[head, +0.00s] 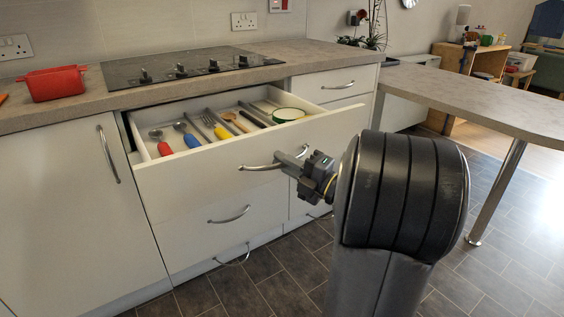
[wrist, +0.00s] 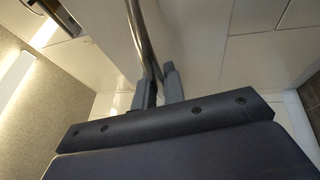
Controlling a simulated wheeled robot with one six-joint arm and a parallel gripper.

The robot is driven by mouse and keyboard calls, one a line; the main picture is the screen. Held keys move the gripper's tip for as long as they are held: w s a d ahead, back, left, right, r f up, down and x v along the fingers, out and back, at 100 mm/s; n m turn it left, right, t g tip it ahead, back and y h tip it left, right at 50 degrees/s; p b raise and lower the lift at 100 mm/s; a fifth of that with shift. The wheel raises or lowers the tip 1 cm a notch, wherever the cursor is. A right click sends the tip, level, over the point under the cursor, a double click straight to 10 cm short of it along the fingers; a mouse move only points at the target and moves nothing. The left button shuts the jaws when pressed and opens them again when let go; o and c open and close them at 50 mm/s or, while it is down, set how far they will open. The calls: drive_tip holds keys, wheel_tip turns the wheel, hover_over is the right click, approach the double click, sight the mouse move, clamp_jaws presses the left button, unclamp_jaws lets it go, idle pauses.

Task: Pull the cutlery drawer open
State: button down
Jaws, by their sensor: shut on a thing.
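The cutlery drawer (head: 225,153) stands pulled out from the white cabinet below the hob. Inside it are a red-handled utensil (head: 163,147), a blue-handled one (head: 190,139), a yellow-handled one (head: 221,132) and other cutlery, with dividers and a round green-and-white item (head: 288,114) at the right. My gripper (head: 292,162) is at the front of the drawer, shut on its curved metal handle (head: 262,167). In the wrist view the handle bar (wrist: 143,42) runs between the two fingers (wrist: 160,88).
The worktop holds a red pot (head: 54,84) and a black hob (head: 190,66). A closed lower drawer (head: 222,225) and a cupboard door (head: 70,205) are beside and below. A table (head: 475,98) on a metal leg stands to the right. Tiled floor (head: 255,280) lies in front.

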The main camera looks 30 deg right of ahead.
drive_tip(key=c, duration=1.8)
unclamp_jaws()
drive_tip(key=p+v, duration=0.1)
drive_tip(key=v, duration=1)
drive_tip(key=shift+p, duration=0.3)
drive_tip(key=shift+w, duration=0.1)
drive_tip(key=b+x, duration=0.1)
drive_tip(key=x, duration=0.9)
drive_tip(key=shift+w+a+b, duration=0.2)
drive_tip(key=shift+w+b, duration=0.05)
drive_tip(key=shift+b, duration=0.05)
drive_tip(key=shift+w+r, duration=0.1)
drive_tip(key=shift+w, duration=0.2)
drive_tip(key=shift+s, duration=0.1)
